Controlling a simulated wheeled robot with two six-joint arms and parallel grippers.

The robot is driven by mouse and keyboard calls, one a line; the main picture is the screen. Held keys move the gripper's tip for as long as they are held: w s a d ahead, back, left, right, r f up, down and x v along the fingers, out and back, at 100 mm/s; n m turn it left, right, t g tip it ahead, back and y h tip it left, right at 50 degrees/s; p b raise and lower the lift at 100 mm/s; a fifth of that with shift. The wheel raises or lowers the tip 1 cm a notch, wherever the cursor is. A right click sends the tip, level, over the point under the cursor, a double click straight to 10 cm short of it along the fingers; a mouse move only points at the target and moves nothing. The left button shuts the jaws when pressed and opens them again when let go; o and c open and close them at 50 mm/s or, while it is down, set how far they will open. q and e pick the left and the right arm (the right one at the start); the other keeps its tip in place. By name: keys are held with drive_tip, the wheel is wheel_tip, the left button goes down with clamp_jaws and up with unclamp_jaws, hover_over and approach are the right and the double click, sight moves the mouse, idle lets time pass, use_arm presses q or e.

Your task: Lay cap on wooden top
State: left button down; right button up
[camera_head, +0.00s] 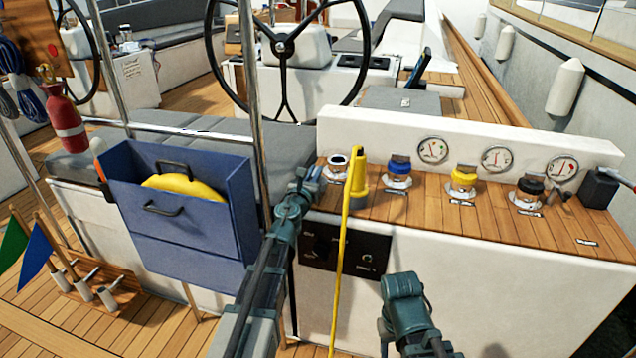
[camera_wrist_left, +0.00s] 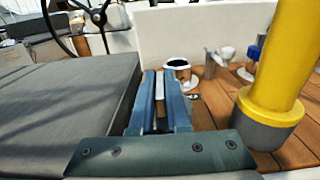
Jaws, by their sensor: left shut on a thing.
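My left gripper (camera_head: 308,182) is at the left end of the wooden top (camera_head: 430,197), near the open pale-rimmed fitting (camera_head: 337,163). In the left wrist view its two blue fingers (camera_wrist_left: 161,92) are shut on a small pale piece, which I take to be the cap (camera_wrist_left: 160,84); the fingers hide most of it. The fitting also shows just beyond the fingertips in the left wrist view (camera_wrist_left: 178,64). I cannot tell whether the cap touches the wood. Part of my right arm shows low in the head view, but its fingers do not show.
A yellow plug (camera_head: 358,178) with a hanging cord stands close right of my left gripper. Blue (camera_head: 399,167), yellow (camera_head: 463,179) and black (camera_head: 530,187) fittings line the top before a white gauge wall. A blue bin (camera_head: 190,235) stands left. Bare wood lies between fittings.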

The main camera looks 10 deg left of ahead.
use_arm(q)
drive_tip(key=shift+f+b, duration=0.3)
drive_tip(key=shift+f, duration=0.55)
drive_tip(key=shift+r, duration=0.1)
use_arm(e)
drive_tip(key=shift+d+f, duration=0.35)
drive_tip(key=shift+f, duration=0.35)
use_arm(q)
drive_tip(key=shift+f, duration=0.2)
drive_tip(key=c, duration=0.9)
unclamp_jaws()
use_arm(e)
drive_tip(key=shift+f, duration=0.15)
use_arm(q)
drive_tip(key=shift+r, duration=0.2)
drive_tip(key=shift+s, duration=0.2)
drive_tip(key=s, duration=1.1)
drive_tip(key=shift+s+a, duration=0.2)
drive_tip(key=shift+s, duration=0.15)
